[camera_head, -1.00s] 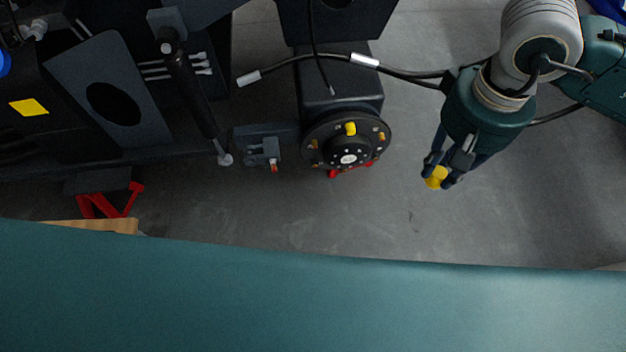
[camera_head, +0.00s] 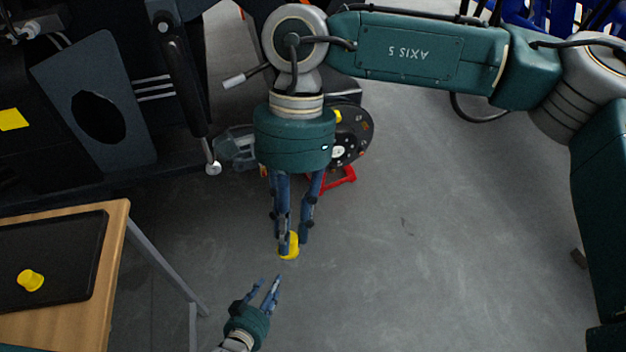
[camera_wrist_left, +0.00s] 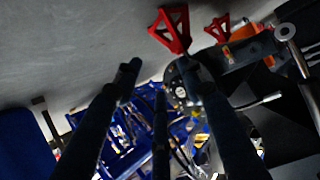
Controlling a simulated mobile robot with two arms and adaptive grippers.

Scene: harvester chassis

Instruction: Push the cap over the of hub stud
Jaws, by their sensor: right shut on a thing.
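My right gripper (camera_head: 290,236) is shut on a yellow cap (camera_head: 289,250), which shows at its fingertips above the floor. The black round hub (camera_head: 358,140) is behind my right wrist, which hides its left part. A yellow cap (camera_head: 337,116) sits at the hub's upper edge. The hub's centre also shows in the left wrist view (camera_wrist_left: 181,92), partly covered by a finger. My left gripper (camera_head: 269,285) is below the right one, with its fingers apart and empty. Another yellow cap (camera_head: 31,280) lies on the black tray (camera_head: 75,240).
The tray is on a wooden table (camera_head: 117,240) at the lower left. A red stand (camera_head: 340,180) is under the hub. The dark chassis (camera_head: 85,90) fills the upper left. The floor (camera_head: 440,250) at right centre is mostly clear.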

